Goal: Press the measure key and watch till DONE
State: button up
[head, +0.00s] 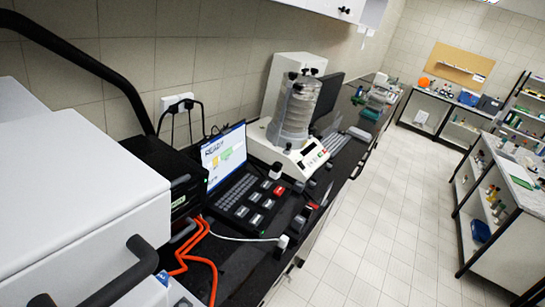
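A screen (223,155) on the bench reads READY, with a yellow and green graphic below the word. In front of it lies a black keyboard and key panel (240,208) with several large grey keys and one red key (279,190). Their labels are too small to read, so I cannot tell which is the measure key. Behind and to the right stands the sieve shaker (258,143), with a clamped stack of round sieves (297,108) and small coloured buttons on its front. My gripper is not visible in the head view.
A white cabinet (70,210) with black handles fills the left front. Orange cable (203,265) and a white cable lie on the dark bench. A dark monitor and other instruments stand farther along. The tiled floor (370,220) to the right is clear, up to a shelved island (505,215).

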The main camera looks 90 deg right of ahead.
aim_at(254, 198)
jog(key=z, duration=2.2)
